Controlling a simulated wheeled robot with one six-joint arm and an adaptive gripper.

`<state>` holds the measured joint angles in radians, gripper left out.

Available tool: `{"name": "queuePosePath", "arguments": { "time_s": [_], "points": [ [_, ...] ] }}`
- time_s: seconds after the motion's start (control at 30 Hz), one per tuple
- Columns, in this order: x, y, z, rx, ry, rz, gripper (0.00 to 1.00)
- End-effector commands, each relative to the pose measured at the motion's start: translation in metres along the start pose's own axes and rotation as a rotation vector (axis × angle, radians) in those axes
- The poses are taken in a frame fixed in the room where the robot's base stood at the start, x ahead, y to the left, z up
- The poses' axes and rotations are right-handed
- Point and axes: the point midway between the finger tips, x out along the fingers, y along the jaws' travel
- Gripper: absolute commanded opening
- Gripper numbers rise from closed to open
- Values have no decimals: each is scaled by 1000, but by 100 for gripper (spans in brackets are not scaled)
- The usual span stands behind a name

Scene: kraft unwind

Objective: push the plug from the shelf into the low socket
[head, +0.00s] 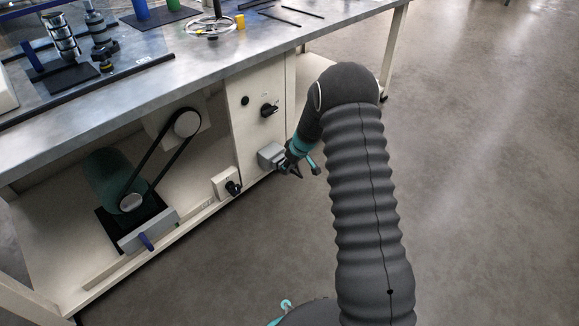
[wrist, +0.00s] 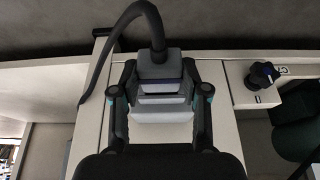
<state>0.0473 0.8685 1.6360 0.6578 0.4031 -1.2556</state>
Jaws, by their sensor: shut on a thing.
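My gripper (head: 286,163) is low at the bench's panel, beside a grey box (head: 268,154) that looks like the low socket. In the wrist view my gripper (wrist: 161,98) has one finger on each side of a grey block, the plug (wrist: 157,70), and is shut on it. A thick dark cable leaves the plug and curves away to the left. Paler stepped surfaces show between the fingers below the plug. I cannot tell whether the plug touches the socket or how deep it sits. In the head view my gripper and arm hide the plug.
The white panel (head: 258,85) carries a black knob (head: 269,110). A white box with a black knob (head: 233,187) stands to the left; it also shows in the wrist view (wrist: 263,74). Further left is a belt-driven motor (head: 112,182). The metal benchtop (head: 200,62) overhangs. Open floor lies right.

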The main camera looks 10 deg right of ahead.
Motion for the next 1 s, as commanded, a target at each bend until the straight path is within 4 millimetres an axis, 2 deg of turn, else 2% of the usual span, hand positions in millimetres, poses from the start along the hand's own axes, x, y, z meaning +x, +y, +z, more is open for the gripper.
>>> {"name": "queuePosePath", "arguments": {
  "time_s": [0.43,0.47,0.57,0.87,1.0],
  "points": [
    [1,0,-1,0,1,0,6],
    [0,0,-1,0,1,0,50],
    [0,0,-1,0,0,0,74],
    [0,0,-1,0,0,-1,74],
    [-8,0,-2,0,1,0,74]
  ]
}}
